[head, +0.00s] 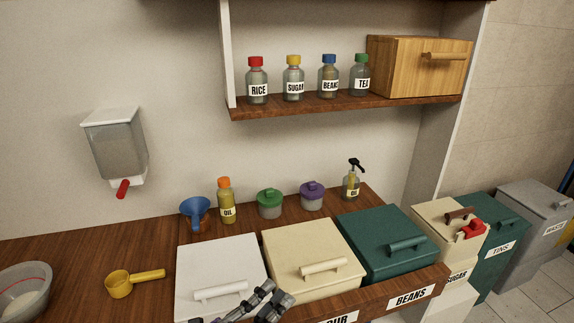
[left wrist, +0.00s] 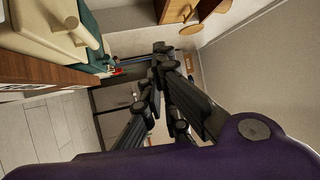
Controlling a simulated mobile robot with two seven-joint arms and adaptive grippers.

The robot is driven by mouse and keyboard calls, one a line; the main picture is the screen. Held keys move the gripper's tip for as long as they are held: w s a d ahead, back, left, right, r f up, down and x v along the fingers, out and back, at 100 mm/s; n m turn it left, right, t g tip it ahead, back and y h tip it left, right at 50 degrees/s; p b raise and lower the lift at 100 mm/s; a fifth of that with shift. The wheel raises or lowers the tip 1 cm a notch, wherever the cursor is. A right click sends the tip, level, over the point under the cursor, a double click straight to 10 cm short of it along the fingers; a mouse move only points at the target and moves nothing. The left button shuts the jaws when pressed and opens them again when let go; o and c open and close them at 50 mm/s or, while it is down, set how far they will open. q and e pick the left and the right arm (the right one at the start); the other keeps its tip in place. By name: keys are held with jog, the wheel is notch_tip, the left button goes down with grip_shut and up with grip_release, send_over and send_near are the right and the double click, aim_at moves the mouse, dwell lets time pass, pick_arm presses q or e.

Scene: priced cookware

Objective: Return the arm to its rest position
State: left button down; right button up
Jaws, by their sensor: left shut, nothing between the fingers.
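My left gripper (head: 268,297) is at the bottom of the head view, in front of the white-lidded bin (head: 215,262) and the cream-lidded bin (head: 311,252). Its black fingers are shut with nothing between them. In the left wrist view the gripper (left wrist: 160,50) shows with its fingertips together, and the picture is turned on its side. The rest of the left arm is out of the head view. My right gripper is not in view.
The wooden counter (head: 85,255) holds a yellow scoop (head: 122,285), a bowl (head: 22,290), a blue funnel (head: 195,210) and an oil bottle (head: 227,203). A green-lidded bin (head: 385,238) is to the right. Labelled jars (head: 257,85) stand on the shelf (head: 300,106).

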pick_arm(q)
jog(key=s+a+f+n+y, duration=0.3)
jog(key=a+f+n+y, duration=0.25)
jog(key=f+n, duration=0.25)
jog(key=s+a+f+n+y, duration=0.3)
jog(key=a+f+n+y, duration=0.25)
jog(key=f+n, duration=0.25)
jog(key=s+a+f+n+g+y, duration=0.1)
jog(key=s+a+f+n+g, duration=0.1)
jog(key=s+f+n, duration=0.1)
jog(key=s+a+f+n+g+y+p, duration=0.1)
jog(key=s+a+f+n+g, duration=0.1)
jog(key=s+f, duration=0.4)
jog(key=s+a+f+n+g+y, duration=0.1)
jog(key=s+f+n, duration=0.3)
jog(key=s, duration=0.4)
jog(key=shift+s+a+f+g, duration=0.2)
jog(key=shift+a+f+g, duration=0.1)
jog(key=shift+a+g, duration=0.3)
jog(key=shift+d, duration=0.1)
